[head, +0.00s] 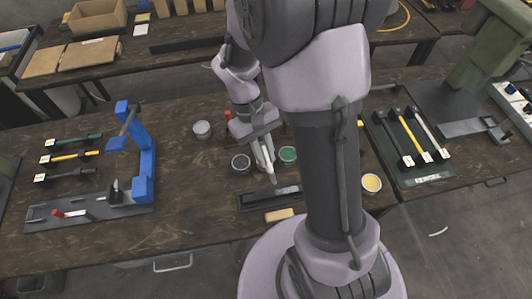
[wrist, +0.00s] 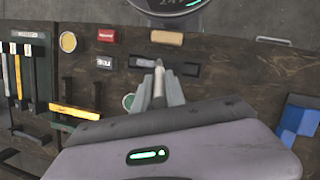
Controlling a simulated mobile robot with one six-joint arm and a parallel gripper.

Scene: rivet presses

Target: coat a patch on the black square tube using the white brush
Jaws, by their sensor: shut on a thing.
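My gripper (head: 262,143) is shut on the white brush (head: 268,158), which points down with its dark tip over the front of the bench. In the wrist view the brush (wrist: 159,84) stands between my two fingers (wrist: 159,96). Its tip appears over a shallow black holder (wrist: 140,62) with a dark bar, apparently the black square tube (head: 288,190), lying in it. I cannot tell whether the tip touches the bar. No coated patch can be made out on it.
Around the brush stand a dark pot (head: 241,163), a green pot (head: 288,154) and a grey can (head: 202,130). A yellow pot (head: 371,183) is right of my arm. A tan block (head: 279,215) lies at the front edge. A blue press (head: 143,150) stands left.

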